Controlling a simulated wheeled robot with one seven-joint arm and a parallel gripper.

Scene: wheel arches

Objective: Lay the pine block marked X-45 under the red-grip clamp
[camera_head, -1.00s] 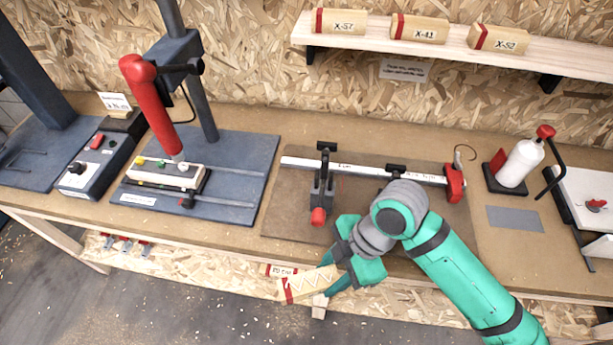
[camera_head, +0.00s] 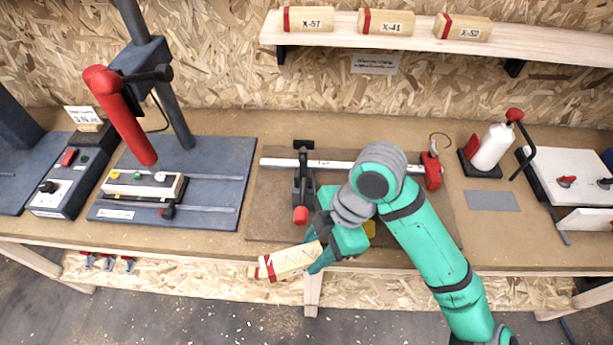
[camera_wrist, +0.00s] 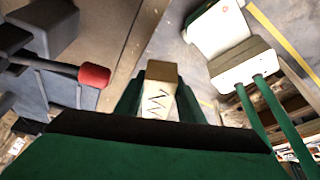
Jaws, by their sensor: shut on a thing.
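My gripper (camera_head: 318,254) is shut on a pale pine block (camera_head: 289,261) with a red end band, held out at the bench's front edge. Dark zigzag marks show on the block's side; I cannot read X-45 on it. In the wrist view the block (camera_wrist: 160,92) sits between my green fingers. The clamp with the red grip (camera_head: 301,214) stands on a brown board, up and slightly right of the block in the head view; its dark body is upright and its grip points to the front. The grip also shows in the wrist view (camera_wrist: 94,75). The block is apart from the clamp.
A shelf (camera_head: 520,38) holds blocks marked X-57, X-41 and what looks like X-52. A light bar (camera_head: 280,162) lies behind the clamp. A press with a red handle (camera_head: 122,118) stands left. A white bottle (camera_head: 492,148) stands right. Bare board (camera_head: 262,205) shows beside the clamp.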

